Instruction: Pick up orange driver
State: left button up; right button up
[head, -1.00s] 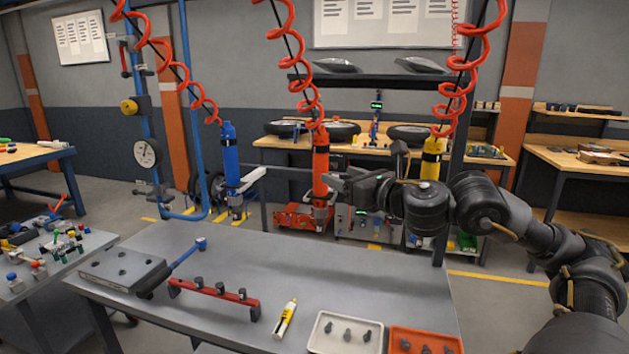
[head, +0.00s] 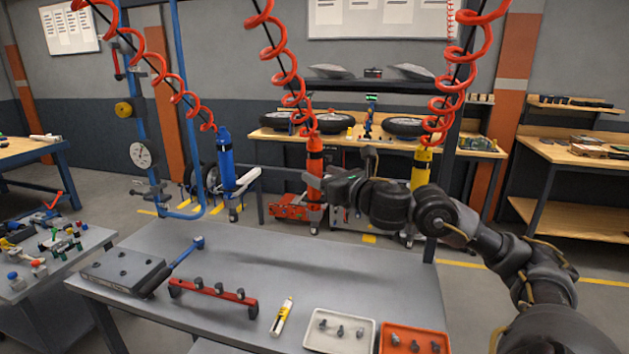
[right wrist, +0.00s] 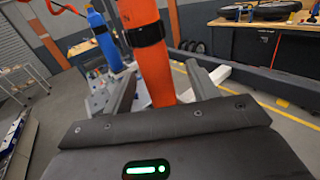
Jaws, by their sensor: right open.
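The orange driver (head: 315,168) hangs upright from a red coiled hose above the table's back edge. My right gripper (head: 330,188) is at its lower body, coming in from the right. In the right wrist view the orange driver (right wrist: 152,60) stands between the two fingers of my right gripper (right wrist: 160,90), which are apart on either side of it. I cannot tell whether a finger touches it. My left gripper is not in view.
A blue driver (head: 226,160) hangs to the left and a yellow driver (head: 421,168) to the right, partly behind my arm. The grey table (head: 290,265) below holds a red rack (head: 213,293), a white tray (head: 340,331) and an orange tray (head: 415,340).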

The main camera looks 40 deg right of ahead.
aim_at(309, 171)
jog(key=w+p, duration=0.1)
jog(key=w, duration=0.2)
jog(key=shift+w+a+p, duration=0.15)
jog(key=shift+w+p, duration=0.2)
jog(key=shift+w+f, duration=0.15)
jog(key=shift+w, duration=0.4)
grip_shut()
